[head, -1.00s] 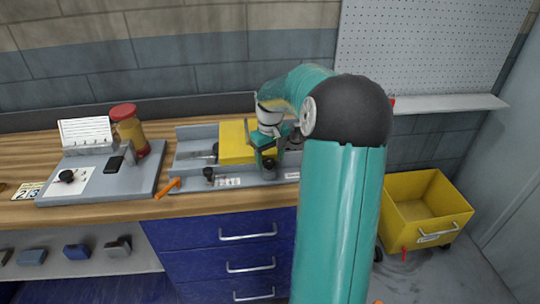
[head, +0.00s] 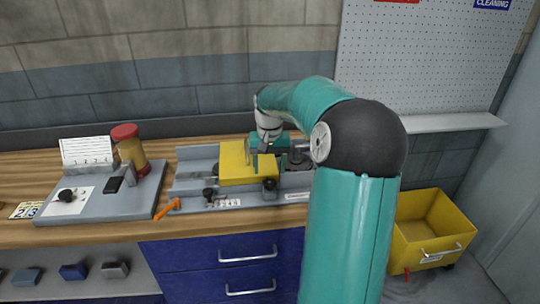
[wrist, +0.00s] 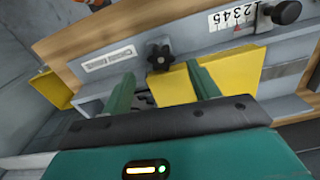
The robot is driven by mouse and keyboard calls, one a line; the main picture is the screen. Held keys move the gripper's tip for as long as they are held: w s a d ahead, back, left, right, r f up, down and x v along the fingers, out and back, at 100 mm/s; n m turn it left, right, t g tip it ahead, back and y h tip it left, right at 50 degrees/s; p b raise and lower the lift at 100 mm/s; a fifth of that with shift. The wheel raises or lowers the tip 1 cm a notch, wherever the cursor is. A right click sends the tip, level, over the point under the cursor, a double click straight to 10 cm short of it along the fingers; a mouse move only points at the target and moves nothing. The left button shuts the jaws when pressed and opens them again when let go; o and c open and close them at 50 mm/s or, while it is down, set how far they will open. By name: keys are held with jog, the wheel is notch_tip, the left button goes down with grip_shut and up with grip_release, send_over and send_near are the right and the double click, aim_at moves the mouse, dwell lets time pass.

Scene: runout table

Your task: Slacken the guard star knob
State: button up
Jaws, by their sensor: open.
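The black star knob (head: 270,183) sits at the front right of the yellow guard (head: 232,160) on the grey fixture. In the wrist view the star knob (wrist: 160,57) shows its lobes just beyond the fingertips, roughly between them. The yellow guard (wrist: 240,72) lies to its right and partly behind a finger. My gripper (wrist: 160,70) is open, with two green fingers apart and nothing between them. In the head view my gripper (head: 268,150) is over the fixture, behind the knob; its fingertips are partly hidden. Whether a finger touches the guard I cannot tell.
A second black knob (head: 208,194) stands by a number scale (head: 225,203), left of the guard. An orange handle (head: 168,208) lies at the fixture's left front. A grey board with a red-lidded jar (head: 128,140) is further left. A yellow bin (head: 430,225) stands right.

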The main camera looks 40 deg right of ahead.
notch_tip(320, 180, up, 8)
jog(key=t+h, duration=0.3)
send_near(269, 182)
jog(key=x, duration=0.8)
jog(key=shift+s+f, duration=0.1)
jog(key=shift+s, duration=0.05)
jog(key=shift+s+d+n+t+y, duration=0.1)
jog(key=shift+n+t+y, duration=0.2)
jog(key=shift+n+t, duration=0.35)
jog(key=shift+d+n+y, duration=0.1)
jog(key=shift+n+y, duration=0.3)
jog(key=shift+n, duration=0.8)
jog(key=shift+d+n+y, duration=0.1)
jog(key=shift+n+y, duration=0.3)
jog(key=shift+n, duration=0.75)
jog(key=shift+a+m, duration=0.15)
jog(key=shift+m, duration=0.35)
jog(key=m+h, duration=0.1)
jog(key=m, duration=0.1)
jog(key=m+h, duration=0.1)
jog(key=m, duration=0.1)
jog(key=shift+a+m+g, duration=0.15)
jog(key=shift+m+g, duration=0.2)
jog(key=shift+m, duration=0.05)
jog(key=shift+r, duration=0.4)
jog(key=v, duration=1.3)
